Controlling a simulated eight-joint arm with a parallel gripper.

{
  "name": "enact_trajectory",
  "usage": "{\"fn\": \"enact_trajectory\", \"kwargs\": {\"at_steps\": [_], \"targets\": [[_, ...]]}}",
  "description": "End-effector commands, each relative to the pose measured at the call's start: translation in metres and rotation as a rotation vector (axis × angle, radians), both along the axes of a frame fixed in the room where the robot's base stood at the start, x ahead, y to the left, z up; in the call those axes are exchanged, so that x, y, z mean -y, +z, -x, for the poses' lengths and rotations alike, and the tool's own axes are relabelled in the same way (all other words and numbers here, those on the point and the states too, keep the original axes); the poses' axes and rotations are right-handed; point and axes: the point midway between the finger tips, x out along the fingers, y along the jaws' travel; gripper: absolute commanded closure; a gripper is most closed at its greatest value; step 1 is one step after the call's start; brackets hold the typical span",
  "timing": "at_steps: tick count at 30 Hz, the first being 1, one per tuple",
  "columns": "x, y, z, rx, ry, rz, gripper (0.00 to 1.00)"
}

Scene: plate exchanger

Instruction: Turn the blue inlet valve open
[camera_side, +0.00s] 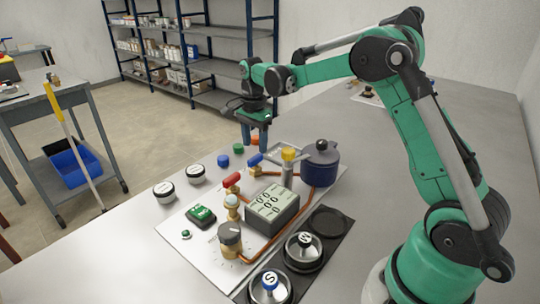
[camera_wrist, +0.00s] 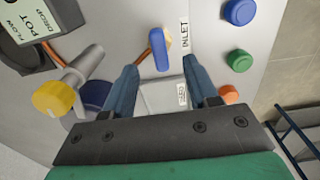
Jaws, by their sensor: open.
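The blue inlet valve handle (camera_side: 256,159) sits on a copper pipe at the back of the white board. In the wrist view the handle (camera_wrist: 160,48) is an elongated blue lever, pointing roughly up and down the picture, left of the "INLET" label (camera_wrist: 184,34). My gripper (camera_side: 254,146) hangs above and just behind the handle in the side view, fingers pointing down. In the wrist view my gripper (camera_wrist: 160,68) is open and empty, with the handle ahead of the gap between the blue fingertips. No contact with the handle shows.
Blue (camera_side: 223,160), green (camera_side: 238,148) and orange (camera_wrist: 229,94) caps lie near the board. A yellow-topped valve (camera_side: 289,154) and a dark blue pot (camera_side: 321,160) stand close to the right. A red-handled valve (camera_side: 231,180) and a grey display box (camera_side: 272,206) are in front.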

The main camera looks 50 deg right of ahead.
Motion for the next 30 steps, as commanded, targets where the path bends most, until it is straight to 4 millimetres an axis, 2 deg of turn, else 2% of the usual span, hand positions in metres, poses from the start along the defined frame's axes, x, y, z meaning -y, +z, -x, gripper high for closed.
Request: {"fn": "enact_trajectory", "kwargs": {"at_steps": [3,7,17,23,30], "targets": [[0.000,-0.018,0.000,0.001,0.002,0.000,0.47],[0.000,-0.033,0.000,0.002,0.003,0.000,0.47],[0.000,-0.038,0.000,0.002,0.004,0.001,0.47],[0.000,-0.038,0.000,0.002,0.004,0.001,1.00],[0.000,-0.038,0.000,0.002,0.008,0.001,1.00]]}}
